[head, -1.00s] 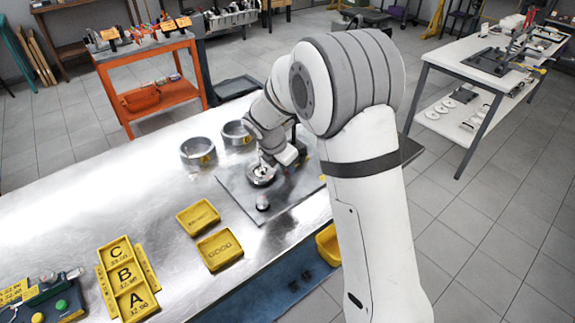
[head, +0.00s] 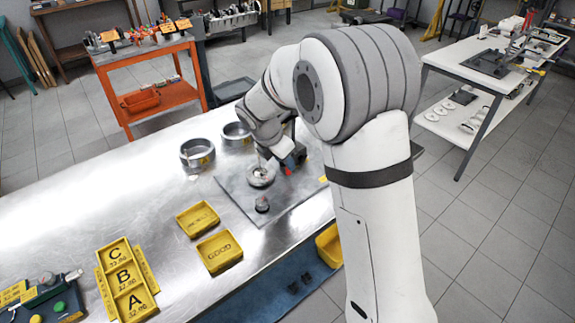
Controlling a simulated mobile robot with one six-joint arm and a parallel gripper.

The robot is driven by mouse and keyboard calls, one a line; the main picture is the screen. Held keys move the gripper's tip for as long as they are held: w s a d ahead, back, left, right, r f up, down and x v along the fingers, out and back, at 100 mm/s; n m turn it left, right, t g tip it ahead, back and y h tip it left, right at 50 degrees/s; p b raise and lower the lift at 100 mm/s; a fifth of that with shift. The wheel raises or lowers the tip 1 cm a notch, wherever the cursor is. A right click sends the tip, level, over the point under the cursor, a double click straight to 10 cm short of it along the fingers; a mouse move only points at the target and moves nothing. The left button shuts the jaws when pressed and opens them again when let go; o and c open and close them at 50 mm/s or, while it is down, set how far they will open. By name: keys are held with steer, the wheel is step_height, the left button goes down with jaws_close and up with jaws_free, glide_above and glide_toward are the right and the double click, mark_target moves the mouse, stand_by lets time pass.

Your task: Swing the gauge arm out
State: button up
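A dark grey plate (head: 238,190) lies on the steel bench and carries a round metal part (head: 261,176) and a small dark knob-like piece (head: 262,204). My gripper (head: 272,162) is low over the plate's back part, just behind and beside the round part. Its fingers are small and partly hidden by my wrist, so I cannot tell whether they are open or whether they touch anything. A small dark blue and red piece (head: 287,169) shows at the right of the gripper. I cannot make out the gauge arm clearly; it may be partly hidden by my arm.
Two grey rings (head: 197,153) (head: 237,133) stand behind the plate. Yellow trays, one marked GOOD (head: 219,252), and the A/B/C rack (head: 127,283) are at the front left. A yellow bin (head: 329,245) is beside the bench. The bench's left middle is clear.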

steer(key=v, duration=0.4)
steer(key=shift+c, duration=0.3)
